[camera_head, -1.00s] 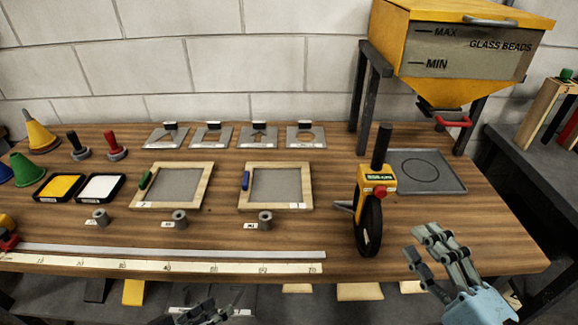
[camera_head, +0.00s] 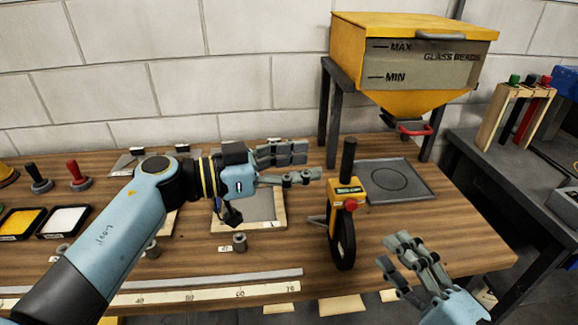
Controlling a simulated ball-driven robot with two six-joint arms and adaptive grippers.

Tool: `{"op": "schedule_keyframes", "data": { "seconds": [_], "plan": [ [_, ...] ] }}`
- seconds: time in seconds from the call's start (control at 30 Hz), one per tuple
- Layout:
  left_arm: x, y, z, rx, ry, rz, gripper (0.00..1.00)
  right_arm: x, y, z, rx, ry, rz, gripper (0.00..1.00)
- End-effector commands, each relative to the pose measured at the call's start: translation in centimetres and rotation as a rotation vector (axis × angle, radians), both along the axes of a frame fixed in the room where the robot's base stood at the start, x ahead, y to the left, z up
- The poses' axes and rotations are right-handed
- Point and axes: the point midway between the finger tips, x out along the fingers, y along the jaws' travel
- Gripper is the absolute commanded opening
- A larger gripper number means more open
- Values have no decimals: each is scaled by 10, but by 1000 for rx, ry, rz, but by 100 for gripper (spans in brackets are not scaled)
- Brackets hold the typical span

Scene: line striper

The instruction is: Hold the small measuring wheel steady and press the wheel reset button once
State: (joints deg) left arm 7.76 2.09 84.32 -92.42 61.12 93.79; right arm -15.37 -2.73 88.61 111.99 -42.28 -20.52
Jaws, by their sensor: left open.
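The small measuring wheel (camera_head: 343,235) stands upright near the right front of the wooden table, with a black handle (camera_head: 347,158), a yellow body and a black tyre. Its red reset button (camera_head: 351,205) is on the front of the yellow body, below a small green display (camera_head: 348,190). My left gripper (camera_head: 305,165) is open and empty, to the left of the handle and apart from it. My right gripper (camera_head: 395,262) is at the table's front edge, to the right of the wheel and apart from it. Its fingers look spread, with nothing between them.
A yellow glass bead hopper (camera_head: 410,60) stands on dark legs behind the wheel. A grey tray with a circle (camera_head: 400,186) lies right of the handle. Framed screens, stencils and small weights (camera_head: 239,242) lie left, partly behind my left arm. A ruler (camera_head: 200,297) runs along the front.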

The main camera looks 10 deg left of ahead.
Motion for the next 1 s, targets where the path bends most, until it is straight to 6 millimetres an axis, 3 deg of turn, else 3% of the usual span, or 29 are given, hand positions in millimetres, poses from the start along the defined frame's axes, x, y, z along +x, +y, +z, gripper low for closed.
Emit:
{"op": "schedule_keyframes", "data": {
  "seconds": [0.2,0.43,0.87,1.0],
  "plan": [
    [21,-38,-1,-7,2,-2,48,0,0,0,0,0,0,38],
    [38,-68,-4,-4,3,0,48,0,0,0,0,0,0,38],
    [43,-79,-5,-3,3,0,48,0,0,0,0,0,0,38],
    [43,-78,-5,-3,3,0,32,0,0,0,0,0,0,38]
  ]
}}
